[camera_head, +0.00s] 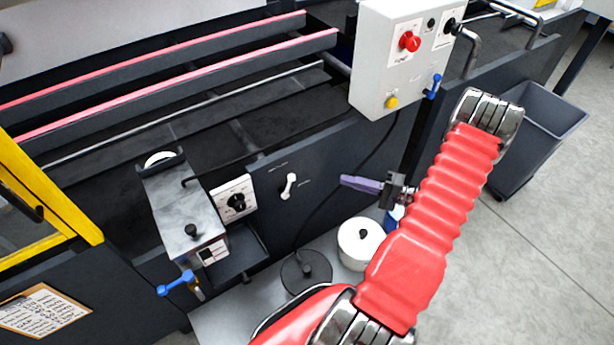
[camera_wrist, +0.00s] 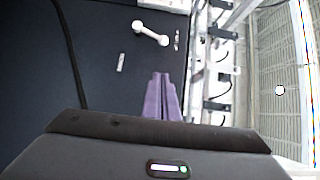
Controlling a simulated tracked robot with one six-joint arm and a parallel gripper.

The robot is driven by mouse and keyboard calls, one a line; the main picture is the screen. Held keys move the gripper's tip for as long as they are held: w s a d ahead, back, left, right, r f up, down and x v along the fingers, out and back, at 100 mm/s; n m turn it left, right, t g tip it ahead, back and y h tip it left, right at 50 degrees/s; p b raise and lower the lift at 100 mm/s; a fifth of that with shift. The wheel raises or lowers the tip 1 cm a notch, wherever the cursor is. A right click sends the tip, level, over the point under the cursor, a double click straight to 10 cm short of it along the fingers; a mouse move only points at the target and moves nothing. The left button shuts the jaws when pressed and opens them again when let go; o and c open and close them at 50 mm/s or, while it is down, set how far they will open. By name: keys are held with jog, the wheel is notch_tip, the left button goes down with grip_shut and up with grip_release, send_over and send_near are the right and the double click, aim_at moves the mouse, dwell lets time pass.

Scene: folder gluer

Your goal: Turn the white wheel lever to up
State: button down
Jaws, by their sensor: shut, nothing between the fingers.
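The white wheel lever (camera_head: 289,186) is a small white handle on the dark front panel (camera_head: 325,165) of the machine. It stands nearly upright with a slight tilt, with small label marks above it and to its right. In the wrist view the lever (camera_wrist: 151,33) lies ahead of the fingers, a white bar with a rounded knob at each end. My gripper (camera_head: 343,180) has purple fingers and is to the right of the lever, apart from it. The fingers also show in the wrist view (camera_wrist: 161,78); they are shut together and empty.
A grey control box (camera_head: 385,75) with a red knob, a yellow button and a blue lever hangs above my gripper. A black dial (camera_head: 237,203) on a white plate is left of the lever. A white pot (camera_head: 360,240) stands below. A dark cable runs down the panel beside the lever.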

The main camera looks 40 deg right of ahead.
aim_at(293, 176)
dwell(0.3)
jog(key=s+a+x, duration=0.1)
jog(key=a+x, duration=0.1)
jog(key=x, duration=1)
jog(key=shift+a, duration=0.4)
jog(key=shift+r, duration=0.1)
jog(key=shift+w+a+r+n+g+h, duration=0.1)
jog(key=shift+a+r+n+g+h, duration=0.2)
jog(key=shift+a+n, duration=0.25)
jog(key=shift+a+r+n+g+h, duration=0.2)
jog(key=shift+a+r+n+g, duration=0.25)
jog(key=shift+a+n, duration=0.1)
jog(key=shift+a+r, duration=0.25)
jog(key=shift+a, duration=0.3)
